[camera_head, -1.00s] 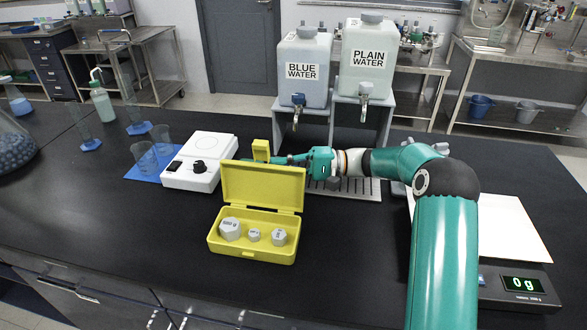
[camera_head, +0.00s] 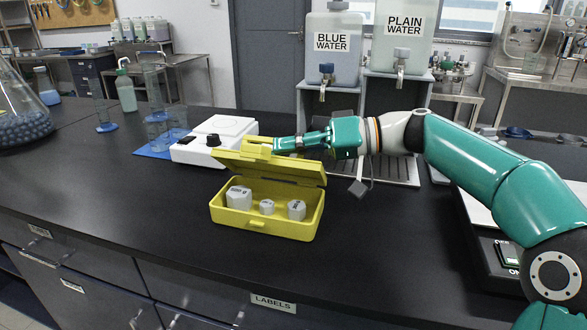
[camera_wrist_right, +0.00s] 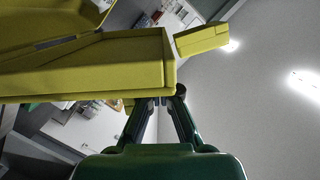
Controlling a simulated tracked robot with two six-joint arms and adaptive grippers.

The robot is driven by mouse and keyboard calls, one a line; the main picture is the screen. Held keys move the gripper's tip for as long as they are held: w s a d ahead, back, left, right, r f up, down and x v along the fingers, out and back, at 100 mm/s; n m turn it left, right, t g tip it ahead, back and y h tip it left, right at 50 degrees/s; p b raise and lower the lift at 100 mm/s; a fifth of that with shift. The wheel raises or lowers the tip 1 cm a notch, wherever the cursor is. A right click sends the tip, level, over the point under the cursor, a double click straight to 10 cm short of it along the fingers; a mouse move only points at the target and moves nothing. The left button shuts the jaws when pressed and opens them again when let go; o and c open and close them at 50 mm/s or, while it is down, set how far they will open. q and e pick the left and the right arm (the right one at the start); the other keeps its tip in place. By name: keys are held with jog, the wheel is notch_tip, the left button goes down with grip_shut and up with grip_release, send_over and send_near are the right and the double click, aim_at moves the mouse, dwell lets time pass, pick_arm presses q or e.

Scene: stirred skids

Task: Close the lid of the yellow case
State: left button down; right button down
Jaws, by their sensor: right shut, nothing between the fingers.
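A small yellow block-like tab (camera_head: 257,145) shows at the lid's top edge. Several grey weights (camera_head: 267,207) sit inside. My right gripper (camera_head: 278,145) is shut and empty, at the upper edge of the lid, its fingers pointing left; whether it touches cannot be told. In the right wrist view the lid (camera_wrist_right: 90,66) fills the upper left, close to the fingers (camera_wrist_right: 160,103). My left gripper is not in view.
Water tanks (camera_head: 333,50) on stands are behind, with a drip tray (camera_head: 395,170) to the right. Glassware stands at the left. Bench in front of the case is clear.

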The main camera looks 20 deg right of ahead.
jog(key=s+a+f+n+b, duration=0.1)
jog(key=n+b, duration=0.1)
jog(key=b, duration=0.2)
jog(key=s+a+f+n+t+h+b, duration=0.1)
jog(key=f+n+b, duration=0.1)
jog(key=b, duration=0.2)
jog(key=s+a+f+n+b, duration=0.1)
jog(key=s+f+b, duration=0.1)
jog(key=b, duration=0.3)
jog(key=shift+a+f+n+h, duration=0.2)
jog(key=shift+n+h, duration=0.2)
jog(key=shift+s+a+f+n+t+b, duration=0.2)
jog(key=shift+n+t+b, duration=0.1)
jog(key=shift+b, duration=0.35)
jog(key=shift+d, duration=0.1)
